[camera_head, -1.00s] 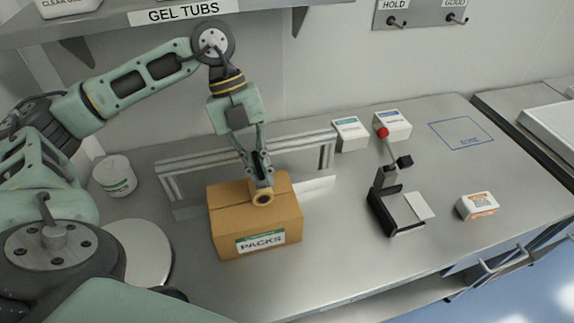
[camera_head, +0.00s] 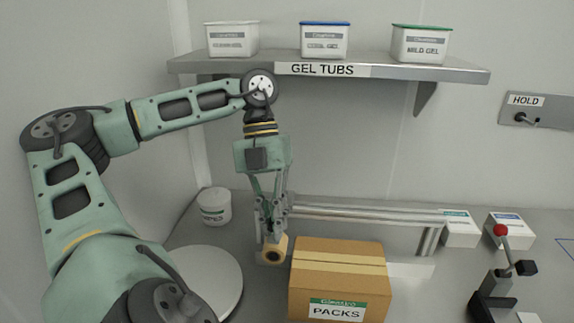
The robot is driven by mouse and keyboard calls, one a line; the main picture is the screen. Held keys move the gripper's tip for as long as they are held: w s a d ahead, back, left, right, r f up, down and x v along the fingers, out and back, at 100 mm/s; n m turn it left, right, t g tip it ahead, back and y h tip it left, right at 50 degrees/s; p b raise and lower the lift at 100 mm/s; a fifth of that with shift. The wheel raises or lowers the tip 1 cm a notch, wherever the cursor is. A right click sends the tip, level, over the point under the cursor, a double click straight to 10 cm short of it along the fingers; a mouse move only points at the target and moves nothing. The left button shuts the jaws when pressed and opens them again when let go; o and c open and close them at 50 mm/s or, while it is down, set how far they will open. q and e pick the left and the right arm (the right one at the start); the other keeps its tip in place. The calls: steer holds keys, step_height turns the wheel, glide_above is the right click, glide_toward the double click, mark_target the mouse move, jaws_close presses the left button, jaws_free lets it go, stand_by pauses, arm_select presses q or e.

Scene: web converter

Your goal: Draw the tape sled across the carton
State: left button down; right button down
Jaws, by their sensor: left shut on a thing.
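The carton (camera_head: 340,285), a brown box with a green and white PACKS label, stands closed on the bench. A paler, tape-like band (camera_head: 335,257) runs across its top from side to side. My left gripper (camera_head: 271,232) points down just left of the carton and is shut on the tape sled (camera_head: 272,251), a small tan piece with a round dark-centred end. The sled is beside the carton's upper left edge; I cannot tell whether it touches it. My right gripper is not in view.
A metal rail (camera_head: 370,215) runs behind the carton. A white tub (camera_head: 214,206) and a round plate (camera_head: 205,280) are at left. Two white boxes (camera_head: 460,229) and a red-knobbed lever device (camera_head: 497,290) are at right. The GEL TUBS shelf (camera_head: 330,66) hangs above.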

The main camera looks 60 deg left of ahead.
arm_select(q)
steer(key=shift+r, duration=0.1)
steer(key=c, duration=1.9)
jaws_free()
steer(key=shift+o, duration=0.4)
steer(key=v, duration=1.2)
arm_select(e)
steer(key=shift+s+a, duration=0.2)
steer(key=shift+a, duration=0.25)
arm_select(q)
steer(key=shift+w, duration=0.1)
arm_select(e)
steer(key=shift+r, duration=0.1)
